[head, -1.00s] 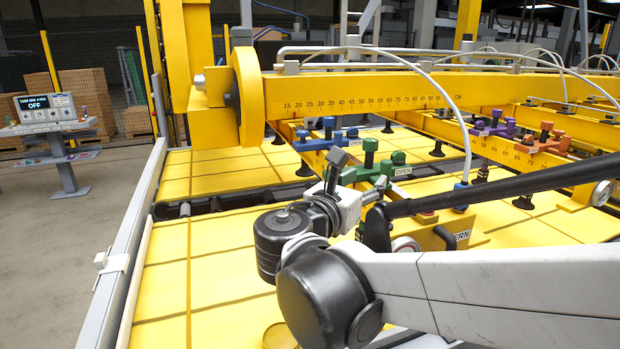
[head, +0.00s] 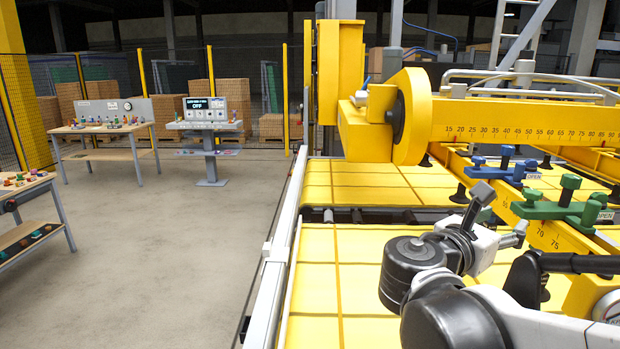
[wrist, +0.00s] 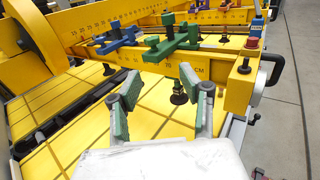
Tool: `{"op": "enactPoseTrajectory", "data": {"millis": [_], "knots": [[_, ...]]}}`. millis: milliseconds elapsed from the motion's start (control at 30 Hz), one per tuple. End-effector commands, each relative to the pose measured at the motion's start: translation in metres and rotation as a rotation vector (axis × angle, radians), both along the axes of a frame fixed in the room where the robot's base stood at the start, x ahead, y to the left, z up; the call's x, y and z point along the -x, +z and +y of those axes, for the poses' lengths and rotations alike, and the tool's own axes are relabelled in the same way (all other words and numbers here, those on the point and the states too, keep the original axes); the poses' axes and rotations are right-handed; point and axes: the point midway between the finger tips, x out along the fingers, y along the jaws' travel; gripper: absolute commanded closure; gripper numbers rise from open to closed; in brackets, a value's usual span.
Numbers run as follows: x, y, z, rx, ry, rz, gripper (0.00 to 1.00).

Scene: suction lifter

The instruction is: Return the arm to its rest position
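My gripper (head: 500,214) is in the lower right of the head view, at the end of my folded black and white arm, above the yellow slatted bed (head: 355,275). In the wrist view its two green-padded fingers (wrist: 168,86) stand wide apart with nothing between them. The yellow lifter frame with its scaled beam (head: 520,120) lies beyond my gripper. A green clamp (head: 565,210) and a blue clamp (head: 500,168) sit on a crossbar near it. The green clamp (wrist: 172,42) also shows beyond the fingers in the wrist view, apart from them.
Open floor (head: 190,270) lies left of the bed's grey rail (head: 274,262). A control console (head: 205,115) reading OFF stands at the back. A table with small coloured parts (head: 100,128) and another bench (head: 25,185) stand at the left. Suction cups hang under the frame.

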Motion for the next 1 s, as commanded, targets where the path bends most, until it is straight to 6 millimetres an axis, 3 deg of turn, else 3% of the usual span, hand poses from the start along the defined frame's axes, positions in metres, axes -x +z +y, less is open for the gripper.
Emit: {"op": "enactPoseTrajectory", "data": {"millis": [33,267,467,600,800,1000], "knots": [[0.005,-0.015,-0.004,-0.07,-0.003,-0.026,0.61],[0.022,-0.068,-0.01,-0.396,-0.031,-0.166,0.61],[0.045,-0.129,-0.003,-0.787,-0.12,-0.348,0.61],[0.067,-0.181,0.015,-1.156,-0.264,-0.538,0.61],[0.096,-0.239,0.059,-1.665,-0.58,-0.828,0.61],[0.113,-0.265,0.1,-2.016,-0.925,-1.054,0.61]]}}
